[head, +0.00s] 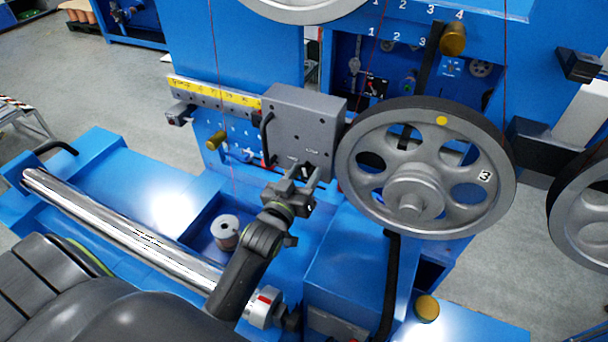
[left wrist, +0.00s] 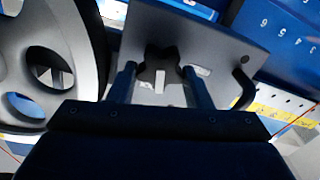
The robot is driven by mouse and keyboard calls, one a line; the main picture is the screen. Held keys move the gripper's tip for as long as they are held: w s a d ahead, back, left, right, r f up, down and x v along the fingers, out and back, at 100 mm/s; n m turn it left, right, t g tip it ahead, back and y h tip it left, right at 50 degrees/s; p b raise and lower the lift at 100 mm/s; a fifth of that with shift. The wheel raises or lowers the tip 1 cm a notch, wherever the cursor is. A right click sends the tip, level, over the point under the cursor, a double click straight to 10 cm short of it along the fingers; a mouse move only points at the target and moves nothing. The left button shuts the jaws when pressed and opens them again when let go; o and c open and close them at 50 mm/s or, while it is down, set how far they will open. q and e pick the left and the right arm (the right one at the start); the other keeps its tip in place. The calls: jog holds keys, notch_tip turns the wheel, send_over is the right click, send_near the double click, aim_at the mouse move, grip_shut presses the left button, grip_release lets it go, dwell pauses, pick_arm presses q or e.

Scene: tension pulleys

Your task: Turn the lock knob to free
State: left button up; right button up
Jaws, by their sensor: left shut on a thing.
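The lock knob (left wrist: 160,70) is a dark, lobed knob with a white mark, on the face of a grey box (head: 300,118). In the left wrist view it sits between the two fingers of my left gripper (left wrist: 157,84), which is shut on it. In the head view my left gripper (head: 308,178) reaches the lower part of the box face, and the knob is mostly hidden behind its fingers. Small labels beside the knob are too small to read. My right gripper is not in view.
A large grey wheel marked 3 (head: 415,170) stands close to the right of the gripper. A black handle (head: 266,138) is on the box's left side, next to a yellow scale (head: 240,102). A shiny roller (head: 120,225) and a spool (head: 226,231) lie lower left.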

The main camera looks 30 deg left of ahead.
pick_arm(q)
jog(key=n, duration=0.4)
jog(key=shift+a+n, duration=0.15)
jog(key=shift+n, duration=0.15)
jog(key=n+b, duration=0.1)
jog(key=n, duration=0.2)
jog(key=shift+f+n, duration=0.15)
jog(key=shift+n, duration=0.15)
jog(key=n, duration=0.3)
jog(key=shift+a+f+n, duration=0.1)
jog(key=shift+a+n, duration=0.05)
jog(key=shift+n, duration=0.15)
jog(key=shift+n+b, duration=0.3)
jog(key=shift+n, duration=1.4)
jog(key=shift+f, duration=0.1)
jog(key=o, duration=1)
